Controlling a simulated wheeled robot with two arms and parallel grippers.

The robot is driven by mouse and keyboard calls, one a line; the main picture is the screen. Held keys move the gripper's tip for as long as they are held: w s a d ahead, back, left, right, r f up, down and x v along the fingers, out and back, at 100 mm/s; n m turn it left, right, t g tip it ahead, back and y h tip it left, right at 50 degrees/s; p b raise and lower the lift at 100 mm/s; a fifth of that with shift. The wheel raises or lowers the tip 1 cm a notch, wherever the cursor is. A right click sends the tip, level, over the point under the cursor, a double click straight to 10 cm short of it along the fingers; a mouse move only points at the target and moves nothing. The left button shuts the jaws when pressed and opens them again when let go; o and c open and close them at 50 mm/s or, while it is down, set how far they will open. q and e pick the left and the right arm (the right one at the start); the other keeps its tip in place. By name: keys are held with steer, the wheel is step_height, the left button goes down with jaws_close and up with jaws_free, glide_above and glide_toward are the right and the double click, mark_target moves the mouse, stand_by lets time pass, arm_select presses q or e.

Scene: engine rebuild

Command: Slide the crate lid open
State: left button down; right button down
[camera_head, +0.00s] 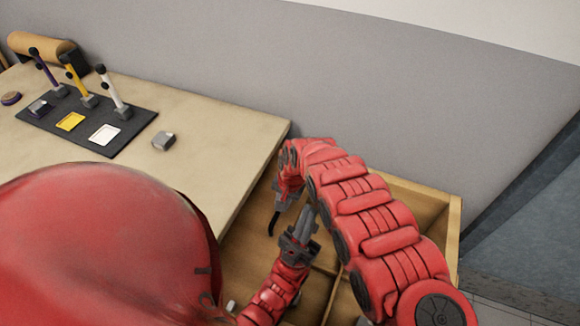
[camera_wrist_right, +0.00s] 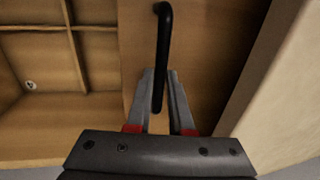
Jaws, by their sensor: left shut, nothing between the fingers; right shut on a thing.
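The wooden crate (camera_head: 453,225) stands beside the table, with its far corner and open compartments showing; it also shows in the right wrist view (camera_wrist_right: 75,45). Its lid (camera_head: 240,262) appears as a plain wooden panel on the table side, also in the right wrist view (camera_wrist_right: 200,45). A black bar handle (camera_head: 271,226) stands on it. My right gripper (camera_wrist_right: 160,88) is shut on this handle (camera_wrist_right: 162,40); in the head view its arm hides much of the crate. My left gripper (camera_head: 309,212) is shut and empty over the crate, close to the right gripper.
The table (camera_head: 220,125) carries a dark mat (camera_head: 90,140) with several coloured tools and pads, and a small grey block (camera_head: 164,141). A small round metallic thing (camera_wrist_right: 30,85) lies in a compartment. A grey wall stands behind.

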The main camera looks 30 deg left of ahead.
steer(key=shift+a, duration=0.25)
steer(key=c, duration=0.8)
jaws_free()
steer(key=shift+r, duration=0.1)
steer(key=d+r+p, duration=0.3)
steer(key=r+p, duration=0.5)
steer(key=r, duration=0.8)
steer(key=shift+w+d+r, duration=0.2)
steer(key=shift+w+r, duration=0.1)
steer(key=shift+r, duration=0.1)
